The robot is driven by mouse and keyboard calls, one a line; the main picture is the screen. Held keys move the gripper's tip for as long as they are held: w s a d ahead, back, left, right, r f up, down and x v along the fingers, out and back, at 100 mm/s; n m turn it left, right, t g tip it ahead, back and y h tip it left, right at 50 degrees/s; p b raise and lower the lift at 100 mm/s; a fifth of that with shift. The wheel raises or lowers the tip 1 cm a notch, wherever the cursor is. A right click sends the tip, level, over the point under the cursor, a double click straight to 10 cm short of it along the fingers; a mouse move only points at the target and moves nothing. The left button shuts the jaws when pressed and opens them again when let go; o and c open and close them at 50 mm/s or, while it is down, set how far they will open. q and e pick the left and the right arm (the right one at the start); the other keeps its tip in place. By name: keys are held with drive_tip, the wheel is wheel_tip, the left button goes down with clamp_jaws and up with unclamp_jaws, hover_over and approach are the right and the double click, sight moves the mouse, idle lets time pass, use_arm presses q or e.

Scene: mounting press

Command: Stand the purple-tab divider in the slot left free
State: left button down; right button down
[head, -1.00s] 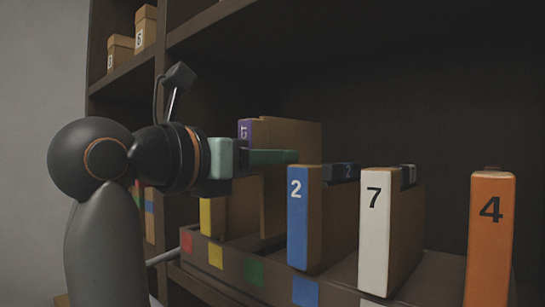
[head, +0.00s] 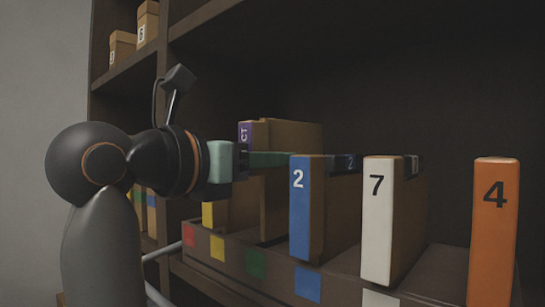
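The purple-tab divider (head: 292,134) is a tall brown panel with white lettering on its tab, partly covered. It stands upright between a yellow-tab divider (head: 208,214) and the blue divider marked 2 (head: 307,210). My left gripper (head: 268,158) reaches in from the left, its green finger across the panel's near side. It appears shut on this divider; the far finger is hidden. The divider rises above its neighbours. Its lower end goes down behind the front of the slotted rack (head: 232,262); whether it touches the slot floor is hidden. My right gripper is not in view.
A white divider marked 7 (head: 378,225) and an orange one marked 4 (head: 493,230) stand to the right. Coloured squares mark the rack front. Dark shelf boards enclose the rack, and small boxes (head: 122,48) sit on the upper left shelf. There is a gap between white and orange.

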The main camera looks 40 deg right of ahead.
sight(262, 212)
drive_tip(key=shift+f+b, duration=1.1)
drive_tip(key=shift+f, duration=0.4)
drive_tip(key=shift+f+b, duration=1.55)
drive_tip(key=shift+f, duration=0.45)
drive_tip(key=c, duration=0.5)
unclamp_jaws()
